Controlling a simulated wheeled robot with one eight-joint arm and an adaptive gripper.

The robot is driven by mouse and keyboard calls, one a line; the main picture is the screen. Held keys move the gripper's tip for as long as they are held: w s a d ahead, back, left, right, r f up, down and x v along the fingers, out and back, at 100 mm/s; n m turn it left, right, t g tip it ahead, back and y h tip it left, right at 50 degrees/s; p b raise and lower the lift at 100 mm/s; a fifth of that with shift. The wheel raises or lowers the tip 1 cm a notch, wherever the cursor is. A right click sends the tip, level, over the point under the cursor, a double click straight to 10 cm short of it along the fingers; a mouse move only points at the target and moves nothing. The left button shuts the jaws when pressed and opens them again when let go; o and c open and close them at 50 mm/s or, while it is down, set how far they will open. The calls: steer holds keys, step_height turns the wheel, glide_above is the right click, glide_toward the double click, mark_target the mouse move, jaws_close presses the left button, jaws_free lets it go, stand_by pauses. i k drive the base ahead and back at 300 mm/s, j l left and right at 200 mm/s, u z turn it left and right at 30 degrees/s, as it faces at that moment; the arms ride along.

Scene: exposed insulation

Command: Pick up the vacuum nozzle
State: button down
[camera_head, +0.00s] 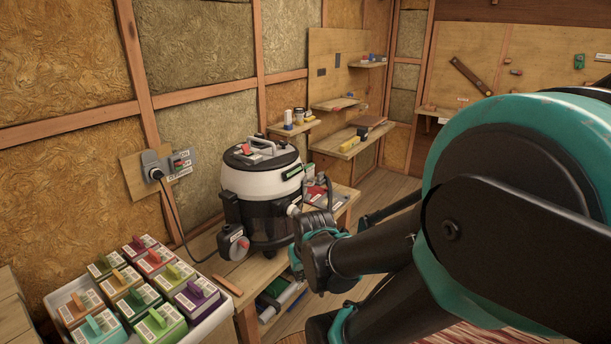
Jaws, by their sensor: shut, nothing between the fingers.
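A black and white canister vacuum (264,190) stands on the wooden workbench (215,262), left of centre. A grey round fitting (234,244) is on its front left side. I cannot pick out the vacuum nozzle with certainty; it may be hidden behind my arm. My teal and black arm covers the right side of the view.
A white tray (213,320) of several colored boxes is at front left. A wall socket (152,168) has a cable running down to the bench. Small shelves (352,140) with tools line the back wall. Rolls and tools lie on a lower shelf (268,314) under the bench.

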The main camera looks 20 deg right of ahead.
mark_target(320, 181)
steer(key=i+l+z, duration=0.45)
steer(key=i+l, duration=2.2)
steer(key=l, duration=0.15)
